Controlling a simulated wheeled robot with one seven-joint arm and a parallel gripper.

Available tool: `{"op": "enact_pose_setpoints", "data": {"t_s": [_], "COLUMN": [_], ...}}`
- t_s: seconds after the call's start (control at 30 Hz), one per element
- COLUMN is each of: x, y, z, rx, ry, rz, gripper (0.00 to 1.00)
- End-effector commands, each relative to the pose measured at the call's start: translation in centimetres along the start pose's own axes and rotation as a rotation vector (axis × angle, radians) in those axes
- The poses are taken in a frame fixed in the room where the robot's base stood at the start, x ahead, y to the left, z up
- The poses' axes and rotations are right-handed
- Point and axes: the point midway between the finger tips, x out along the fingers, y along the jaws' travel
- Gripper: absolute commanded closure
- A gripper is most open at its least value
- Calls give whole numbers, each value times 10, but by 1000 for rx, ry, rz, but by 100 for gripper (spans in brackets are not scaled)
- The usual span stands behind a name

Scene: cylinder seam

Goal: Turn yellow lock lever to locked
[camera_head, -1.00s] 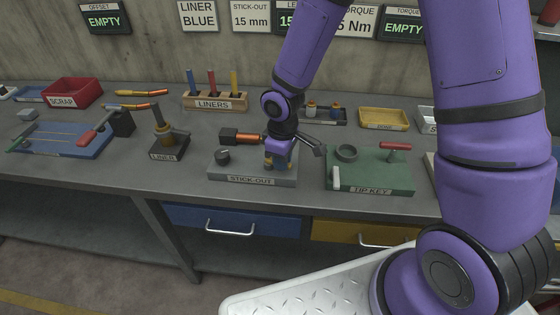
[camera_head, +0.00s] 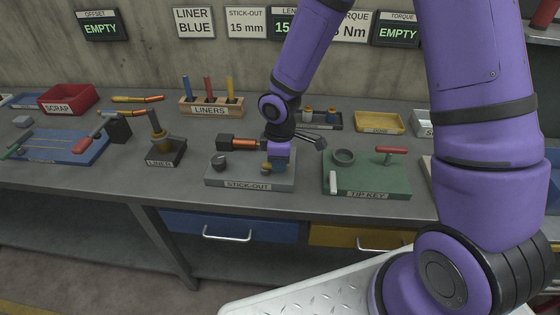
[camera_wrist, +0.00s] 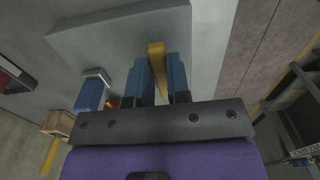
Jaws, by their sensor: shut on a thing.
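The yellow lock lever (camera_wrist: 157,56) shows in the wrist view between the two blue fingers of my gripper (camera_wrist: 159,75), which is shut on it. In the head view my gripper (camera_head: 278,168) is low over the right part of the grey STICK-OUT fixture (camera_head: 222,178). A small yellow bit of the lever (camera_head: 266,168) shows beside the fingers there; the rest is hidden by the gripper. I cannot tell the lever's exact angle.
A dark block with an orange rod (camera_head: 243,143) lies behind the fixture, close to my gripper. The green TIP-KEY plate (camera_head: 368,180) with a red-handled key stands to the right. The LINER post (camera_head: 160,145) stands to the left, and the LINERS rack (camera_head: 211,107) is behind.

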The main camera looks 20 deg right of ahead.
Motion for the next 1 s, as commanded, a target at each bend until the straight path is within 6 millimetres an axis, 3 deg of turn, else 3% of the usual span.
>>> {"op": "enact_pose_setpoints", "data": {"t_s": [0.07, 0.1, 0.2, 0.57, 0.77, 1.0], "x": [-1, -1, -1, -4, -30, -74], "y": [1, 1, 1, 1, 2, 2], "z": [-1, -1, -1, 0, 0, 0], "rx": [-2, -2, -2, 0, 2, 2], "ry": [2, 2, 2, 1, 2, 3], "rz": [3, 3, 2, 2, 5, 6], "gripper": [100, 78, 57, 57, 57, 57]}}
